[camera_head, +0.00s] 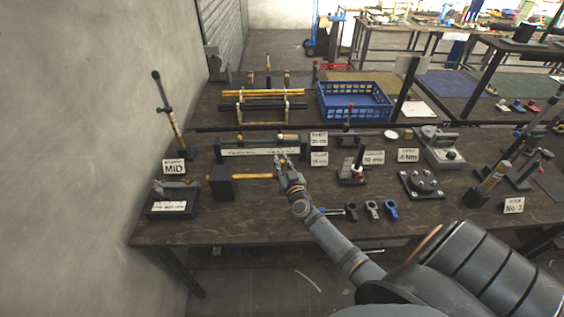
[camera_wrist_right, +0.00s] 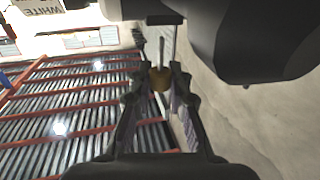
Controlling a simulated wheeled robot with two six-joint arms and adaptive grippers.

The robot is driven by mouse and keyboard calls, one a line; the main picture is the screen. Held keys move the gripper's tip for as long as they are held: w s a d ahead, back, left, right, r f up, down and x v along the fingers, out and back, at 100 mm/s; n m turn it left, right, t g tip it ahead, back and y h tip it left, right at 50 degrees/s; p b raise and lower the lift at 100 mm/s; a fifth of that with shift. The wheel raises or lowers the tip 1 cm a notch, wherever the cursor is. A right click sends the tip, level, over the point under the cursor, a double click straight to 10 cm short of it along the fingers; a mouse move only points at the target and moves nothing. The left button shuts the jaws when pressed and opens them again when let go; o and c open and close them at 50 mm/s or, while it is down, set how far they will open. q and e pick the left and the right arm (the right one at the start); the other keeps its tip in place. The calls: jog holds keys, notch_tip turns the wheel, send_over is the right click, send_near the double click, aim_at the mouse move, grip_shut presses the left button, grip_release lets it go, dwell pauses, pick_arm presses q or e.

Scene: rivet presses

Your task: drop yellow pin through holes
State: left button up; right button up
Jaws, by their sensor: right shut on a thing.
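My right gripper (camera_head: 284,163) is over the middle of the near bench, in front of a long rack with a white label strip (camera_head: 262,152). In the right wrist view its fingers (camera_wrist_right: 160,88) are closed on a small brownish-gold round piece (camera_wrist_right: 160,77), with a thin grey rod in line with it. I cannot tell for sure that this piece is the yellow pin. A yellow bar (camera_head: 252,176) lies level between a black block (camera_head: 221,186) and my gripper; whether it touches the gripper is unclear. No holes can be made out. My left gripper is not in view.
A blue crate (camera_head: 354,101) stands at the back. A MID sign (camera_head: 174,168) and a stand (camera_head: 172,200) are at the left. Small clevis-like parts (camera_head: 372,210) lie right of my arm. A black flanged fixture (camera_head: 421,184) sits further right. Bare wood shows at the front left.

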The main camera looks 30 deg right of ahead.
aim_at(283, 171)
jog(key=shift+p, duration=0.65)
dwell(1.3)
jog(key=shift+f+b, duration=1.75)
jog(key=shift+f, duration=0.35)
jog(key=o, duration=0.8)
jog(key=shift+o, duration=0.2)
jog(key=shift+s+a, duration=0.1)
jog(key=shift+s, duration=0.25)
jog(key=v, duration=1.1)
jog(key=shift+s, duration=0.15)
jog(key=shift+a+r, duration=0.1)
